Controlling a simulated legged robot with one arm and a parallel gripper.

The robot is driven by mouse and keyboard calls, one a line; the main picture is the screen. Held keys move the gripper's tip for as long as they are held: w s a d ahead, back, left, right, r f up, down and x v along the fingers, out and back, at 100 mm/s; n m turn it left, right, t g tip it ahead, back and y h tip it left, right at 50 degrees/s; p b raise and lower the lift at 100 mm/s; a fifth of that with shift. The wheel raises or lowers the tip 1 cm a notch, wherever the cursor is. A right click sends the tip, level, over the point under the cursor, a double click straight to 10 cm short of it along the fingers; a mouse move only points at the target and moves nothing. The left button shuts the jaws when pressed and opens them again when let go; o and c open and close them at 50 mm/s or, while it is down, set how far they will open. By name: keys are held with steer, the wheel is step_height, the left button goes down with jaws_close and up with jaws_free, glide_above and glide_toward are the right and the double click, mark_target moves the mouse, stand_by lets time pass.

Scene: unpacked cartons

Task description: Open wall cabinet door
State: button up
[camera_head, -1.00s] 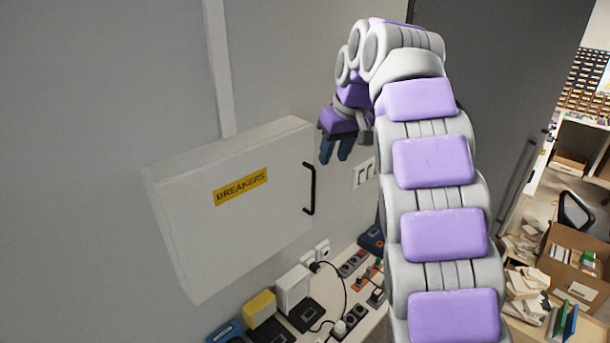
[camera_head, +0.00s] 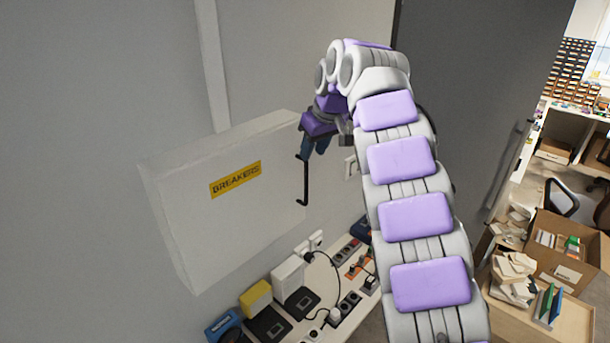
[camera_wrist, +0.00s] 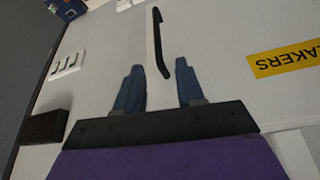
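The wall cabinet (camera_head: 215,225) is a white box with a yellow "BREAKERS" label (camera_head: 235,179), and its door looks shut. A black bar handle (camera_head: 304,182) stands upright near the door's right edge. My gripper (camera_head: 314,148) is at the upper end of the handle in the head view. In the wrist view, the two blue fingers of my gripper (camera_wrist: 158,82) are spread apart. The handle (camera_wrist: 158,42) shows between and beyond the fingertips there, with its near end close to them. I see no contact with it.
Below the cabinet, a shelf holds power strips, a yellow box (camera_head: 256,297) and a white adapter (camera_head: 289,279). White wall switches (camera_wrist: 66,66) sit beside the cabinet. A grey door or panel (camera_head: 470,110) stands right of my arm, with cartons (camera_head: 570,250) beyond.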

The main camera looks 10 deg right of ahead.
mark_target(307, 168)
steer(key=x, duration=1)
steer(key=shift+w+d, duration=0.1)
steer(key=shift+d, duration=0.05)
steer(key=shift+c, duration=0.3)
jaws_close()
